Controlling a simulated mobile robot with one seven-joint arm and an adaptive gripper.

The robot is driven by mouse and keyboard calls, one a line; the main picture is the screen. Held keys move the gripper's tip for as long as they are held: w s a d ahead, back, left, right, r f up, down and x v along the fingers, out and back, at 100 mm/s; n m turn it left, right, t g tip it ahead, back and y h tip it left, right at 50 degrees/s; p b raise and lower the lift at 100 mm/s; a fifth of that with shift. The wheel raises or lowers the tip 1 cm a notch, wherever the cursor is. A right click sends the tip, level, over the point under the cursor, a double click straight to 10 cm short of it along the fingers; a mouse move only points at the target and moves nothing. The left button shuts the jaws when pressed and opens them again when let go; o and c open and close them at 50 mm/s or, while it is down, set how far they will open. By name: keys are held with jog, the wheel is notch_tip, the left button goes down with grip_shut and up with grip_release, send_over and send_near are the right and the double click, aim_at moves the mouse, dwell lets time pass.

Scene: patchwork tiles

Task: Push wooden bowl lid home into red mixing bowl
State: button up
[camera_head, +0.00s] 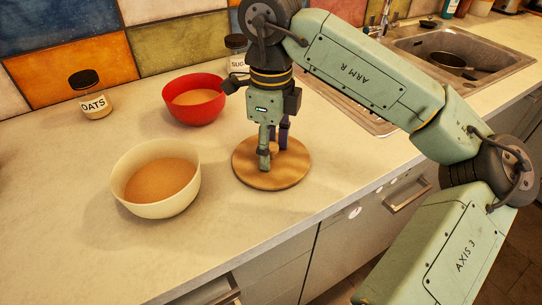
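The wooden bowl lid (290,172) is a round, flat, light-brown disc at the middle of the counter, right of the cream bowl. It looks flat on the counter, though a small gap beneath it could not be told. My gripper (274,152) points straight down over the lid's middle, with one green finger in front and a dark finger behind. A small knob seems to be between them, but whether the fingers press on it is unclear. The red mixing bowl (182,112) stands upright behind and left of the gripper, uncovered, with something tan inside.
A cream bowl (150,205) with brown contents stands front left. An oats jar (93,101) is at the back left; a sugar jar (238,62) stands behind the red bowl. A sink (490,55) is at the right. The counter's front edge lies close below the lid.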

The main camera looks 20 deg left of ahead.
grip_shut()
dwell(0.4)
jog(key=shift+r, duration=0.1)
